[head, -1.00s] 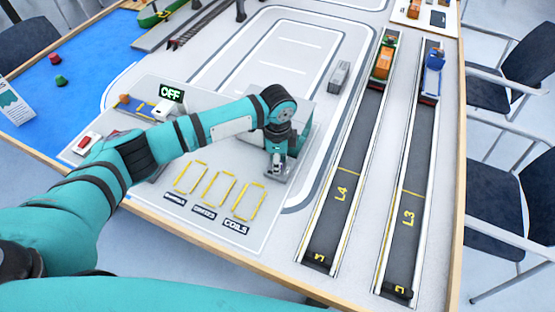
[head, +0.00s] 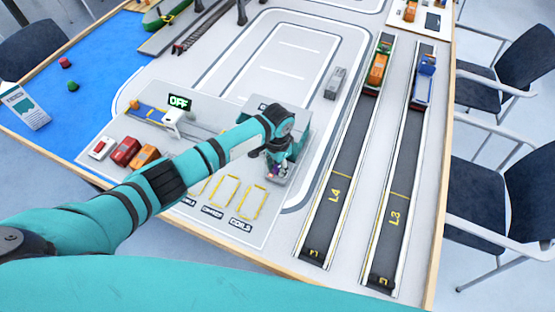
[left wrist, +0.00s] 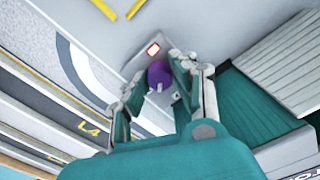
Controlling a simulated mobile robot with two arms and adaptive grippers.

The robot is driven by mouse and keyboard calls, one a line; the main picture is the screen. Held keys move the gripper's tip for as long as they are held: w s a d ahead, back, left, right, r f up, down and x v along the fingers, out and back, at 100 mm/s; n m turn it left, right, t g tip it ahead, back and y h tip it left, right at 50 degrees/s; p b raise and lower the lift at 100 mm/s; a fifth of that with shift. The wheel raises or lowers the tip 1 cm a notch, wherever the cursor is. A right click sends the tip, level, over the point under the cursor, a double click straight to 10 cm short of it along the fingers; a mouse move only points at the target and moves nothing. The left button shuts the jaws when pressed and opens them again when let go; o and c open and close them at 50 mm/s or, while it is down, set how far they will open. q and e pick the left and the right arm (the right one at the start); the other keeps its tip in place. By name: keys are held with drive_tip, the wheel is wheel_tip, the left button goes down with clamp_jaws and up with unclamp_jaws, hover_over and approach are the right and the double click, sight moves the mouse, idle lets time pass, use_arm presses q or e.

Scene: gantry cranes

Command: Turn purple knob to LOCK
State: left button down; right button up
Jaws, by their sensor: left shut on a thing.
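The purple knob (left wrist: 158,72) shows in the left wrist view between my left gripper's fingertips, with a pale mark on its near side. It sits on a small grey panel beside a red-outlined white label (left wrist: 153,49); I cannot read the label. My left gripper (left wrist: 162,80) is shut on the knob, a finger on each side. In the head view my left gripper (head: 277,170) points down at the grey block near the middle of the table, and the knob is mostly hidden there. My right gripper is not in view.
An OFF sign (head: 179,102) stands behind my left arm. A red block (head: 125,151) and an orange block (head: 145,156) are left of that arm. Lanes L4 (head: 345,165) and L3 (head: 400,175) run to the right, with vehicles at their far ends.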

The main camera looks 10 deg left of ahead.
sight(277, 167)
use_arm(q)
drive_tip(key=n+p, duration=0.3)
drive_tip(key=n, duration=0.1)
drive_tip(key=shift+r+n, duration=0.15)
drive_tip(key=shift+n, duration=0.15)
drive_tip(key=n+p, duration=0.2)
drive_tip(key=n, duration=0.2)
drive_tip(key=shift+w, duration=0.1)
idle(0.4)
drive_tip(key=c, duration=1.1)
unclamp_jaws()
drive_tip(key=shift+o, duration=0.2)
wheel_tip(277, 167, up, 12)
